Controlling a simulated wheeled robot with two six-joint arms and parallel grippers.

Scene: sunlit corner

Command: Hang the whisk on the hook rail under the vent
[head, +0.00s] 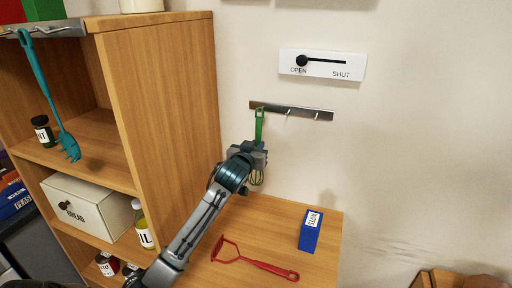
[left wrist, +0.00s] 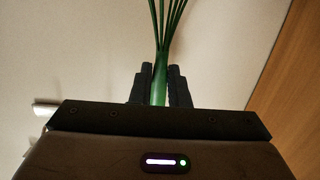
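The green whisk (head: 259,128) hangs upright, handle up and wires down, with its handle top in front of the left end of the hook rail (head: 304,112). I cannot tell whether its loop is over a hook. My left gripper (head: 258,148) is shut on the whisk's handle near the wires. The left wrist view shows the handle (left wrist: 159,88) between the two fingers (left wrist: 160,78), with the wires fanning out beyond. The vent control plate (head: 322,65), marked OPEN and SHUT, is on the wall above the rail, its black knob at the OPEN end. My right gripper is not in view.
A wooden shelf unit (head: 160,110) stands left of my arm, with a teal utensil (head: 45,85) hanging from another rail (head: 62,28). Wall right of the rail is clear.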

